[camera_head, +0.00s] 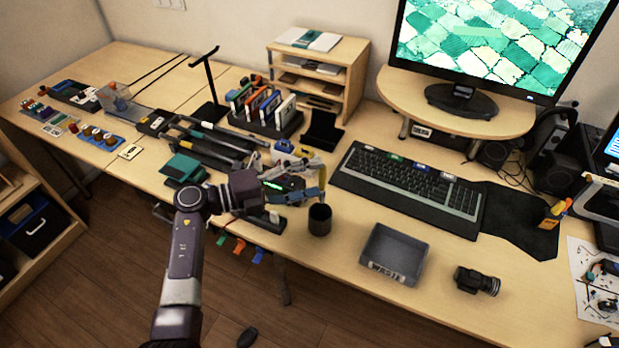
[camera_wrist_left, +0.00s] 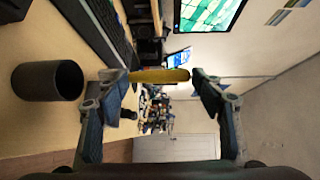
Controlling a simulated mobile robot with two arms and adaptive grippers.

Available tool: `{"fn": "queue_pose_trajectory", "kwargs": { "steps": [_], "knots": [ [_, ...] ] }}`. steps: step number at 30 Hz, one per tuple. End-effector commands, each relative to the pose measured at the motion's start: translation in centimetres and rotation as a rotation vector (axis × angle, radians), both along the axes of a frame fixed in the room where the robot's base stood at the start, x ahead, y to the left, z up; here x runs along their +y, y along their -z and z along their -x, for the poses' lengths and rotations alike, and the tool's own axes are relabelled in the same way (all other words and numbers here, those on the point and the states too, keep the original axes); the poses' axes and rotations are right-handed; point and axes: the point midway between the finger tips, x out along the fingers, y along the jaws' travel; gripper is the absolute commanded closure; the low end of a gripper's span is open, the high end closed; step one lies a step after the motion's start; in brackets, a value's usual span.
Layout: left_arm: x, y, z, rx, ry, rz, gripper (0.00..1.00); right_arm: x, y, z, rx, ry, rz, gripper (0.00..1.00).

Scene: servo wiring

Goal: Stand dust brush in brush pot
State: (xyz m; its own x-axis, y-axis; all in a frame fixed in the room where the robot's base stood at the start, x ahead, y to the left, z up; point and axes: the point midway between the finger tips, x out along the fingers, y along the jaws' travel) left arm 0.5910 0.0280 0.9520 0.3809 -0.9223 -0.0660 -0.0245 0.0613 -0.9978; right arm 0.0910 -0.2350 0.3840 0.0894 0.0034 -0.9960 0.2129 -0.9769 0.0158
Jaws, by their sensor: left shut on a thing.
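The brush pot (camera_head: 319,222) is a dark open cup standing upright on the desk near its front edge. It also shows in the left wrist view (camera_wrist_left: 66,80), at the left of that turned picture. My left gripper (camera_head: 320,188) is just above the pot in the head view, reaching in from the left. It is shut on the dust brush, of which a yellow part (camera_wrist_left: 160,75) spans between the fingertips in the left wrist view. The brush is above the pot's rim, not inside it. Its bristles cannot be made out. My right gripper is not in view.
A grey tray (camera_head: 374,270) and a small black device (camera_head: 476,281) lie right of the pot. A black keyboard (camera_head: 410,187) is behind. Tools and a green-lit device (camera_head: 284,184) crowd the desk to the left. Bare desk lies between pot and tray.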

Motion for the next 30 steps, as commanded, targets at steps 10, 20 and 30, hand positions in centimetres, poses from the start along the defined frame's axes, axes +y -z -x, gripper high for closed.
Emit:
{"fn": "queue_pose_trajectory", "kwargs": {
  "steps": [10,20,30],
  "knots": [
    [0.0,3.2,0.0,-0.001,0.000,0.002,0.69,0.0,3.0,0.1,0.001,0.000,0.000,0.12],
    [0.1,5.8,0.0,0.000,0.000,-0.001,0.69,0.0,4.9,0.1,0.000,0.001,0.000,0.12],
    [0.1,8.5,0.0,0.000,0.000,-0.001,0.69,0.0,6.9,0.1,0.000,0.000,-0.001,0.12]
  ]
}}
